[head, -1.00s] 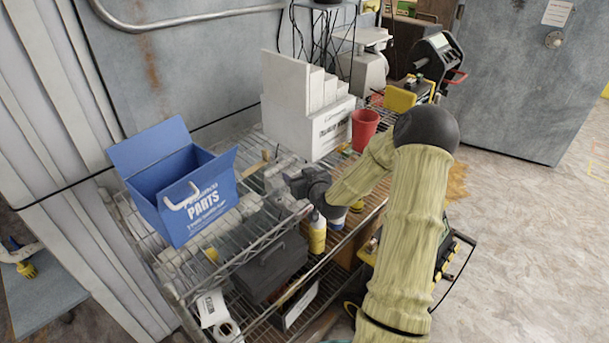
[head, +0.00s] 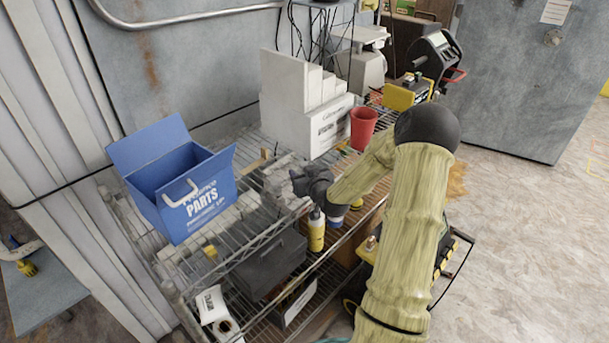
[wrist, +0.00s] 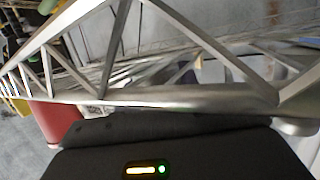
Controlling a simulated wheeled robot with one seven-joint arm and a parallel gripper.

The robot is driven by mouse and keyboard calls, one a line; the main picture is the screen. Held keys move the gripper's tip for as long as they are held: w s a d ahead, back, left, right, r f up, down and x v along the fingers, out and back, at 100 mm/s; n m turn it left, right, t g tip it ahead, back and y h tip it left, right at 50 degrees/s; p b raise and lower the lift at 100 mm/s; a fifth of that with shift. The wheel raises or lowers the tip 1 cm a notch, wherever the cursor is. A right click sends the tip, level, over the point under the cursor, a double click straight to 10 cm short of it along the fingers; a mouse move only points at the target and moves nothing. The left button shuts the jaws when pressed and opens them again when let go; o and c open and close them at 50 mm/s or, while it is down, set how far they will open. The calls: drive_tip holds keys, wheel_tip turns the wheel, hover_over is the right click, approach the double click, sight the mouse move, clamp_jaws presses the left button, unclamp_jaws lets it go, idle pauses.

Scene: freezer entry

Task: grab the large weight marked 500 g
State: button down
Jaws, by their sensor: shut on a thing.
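My gripper (head: 298,181) is at the front edge of the upper wire shelf, seen side-on and small in the head view. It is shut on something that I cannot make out. In the wrist view the dark gripper body fills the bottom, and a silver truss-like shelf rail (wrist: 190,98) crosses close in front of it. The fingertips and whatever is between them are hidden there. I cannot identify a weight marked 500 g in either view, and no such marking is readable.
A blue PARTS box (head: 190,190) stands left on the wire shelf (head: 235,262). A white stepped carton (head: 305,105) and a red cup (head: 363,128) stand behind the gripper. A yellow bottle (head: 316,232) and dark bin (head: 268,262) are below. Open floor lies right.

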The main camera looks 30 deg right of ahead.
drive_tip(key=shift+r, duration=0.15)
wheel_tip(320, 180, up, 10)
drive_tip(key=shift+f, duration=0.1)
idle(0.3)
